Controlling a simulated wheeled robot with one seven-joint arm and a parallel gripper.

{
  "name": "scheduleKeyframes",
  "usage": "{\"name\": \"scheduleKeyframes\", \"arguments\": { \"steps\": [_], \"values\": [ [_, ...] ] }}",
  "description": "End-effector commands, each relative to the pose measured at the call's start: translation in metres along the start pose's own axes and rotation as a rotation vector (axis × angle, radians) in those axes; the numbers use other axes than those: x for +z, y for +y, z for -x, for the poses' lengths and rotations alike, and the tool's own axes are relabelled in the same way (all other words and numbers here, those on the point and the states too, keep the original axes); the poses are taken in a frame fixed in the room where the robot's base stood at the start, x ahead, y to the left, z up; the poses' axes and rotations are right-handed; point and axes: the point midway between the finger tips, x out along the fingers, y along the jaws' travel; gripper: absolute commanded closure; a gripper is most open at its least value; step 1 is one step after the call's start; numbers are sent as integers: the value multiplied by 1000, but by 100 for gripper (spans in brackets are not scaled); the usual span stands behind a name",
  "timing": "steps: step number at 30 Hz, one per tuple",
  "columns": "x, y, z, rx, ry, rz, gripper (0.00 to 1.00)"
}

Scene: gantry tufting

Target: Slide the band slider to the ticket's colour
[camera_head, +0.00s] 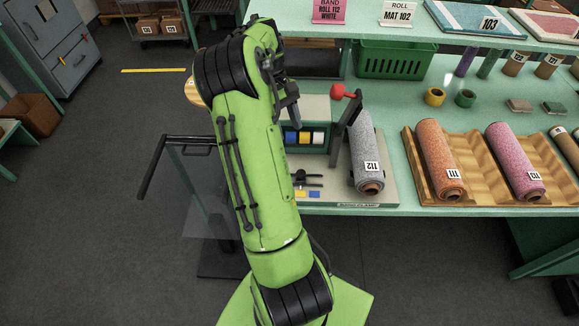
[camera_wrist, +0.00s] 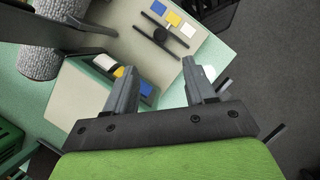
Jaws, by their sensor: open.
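The pink ticket (camera_head: 329,10) reads "BAND ROLL 112 WHITE". The band slider is a black knob (camera_wrist: 160,35) between two dark rails on a pale plate; it also shows in the head view (camera_head: 301,177). Beside the rails are a blue swatch (camera_wrist: 158,7), a yellow swatch (camera_wrist: 173,18) and a white swatch (camera_wrist: 188,30). The knob stands roughly opposite the yellow one. In the head view the white swatch is hidden by my arm. My gripper (camera_wrist: 160,72) is open and empty, its fingers apart, above the machine and clear of the knob.
Grey roll 112 (camera_head: 364,150) lies on the machine, beside a dark lever with a red knob (camera_head: 338,91). A bin (camera_head: 305,137) holds blue, yellow and white pieces behind the slider. A wooden rack (camera_head: 477,178) with rolls stands right. Open floor lies left.

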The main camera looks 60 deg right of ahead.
Motion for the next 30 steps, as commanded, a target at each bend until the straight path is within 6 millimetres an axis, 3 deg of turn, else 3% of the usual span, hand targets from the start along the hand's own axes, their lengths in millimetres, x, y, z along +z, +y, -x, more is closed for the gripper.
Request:
{"name": "scheduleKeyframes", "arguments": {
  "steps": [1, 9, 15, 19, 26, 30],
  "values": [
    [-1, -1, -16, -3, -5, 0, 45],
    [-1, -2, -85, -3, -4, 0, 45],
    [-1, -1, -124, -2, -1, 0, 45],
    [-1, -1, -136, -1, 0, 0, 45],
    [-1, -1, -137, 0, 2, 1, 45],
    [-1, -1, -137, 0, 2, 1, 62]
  ]
}}
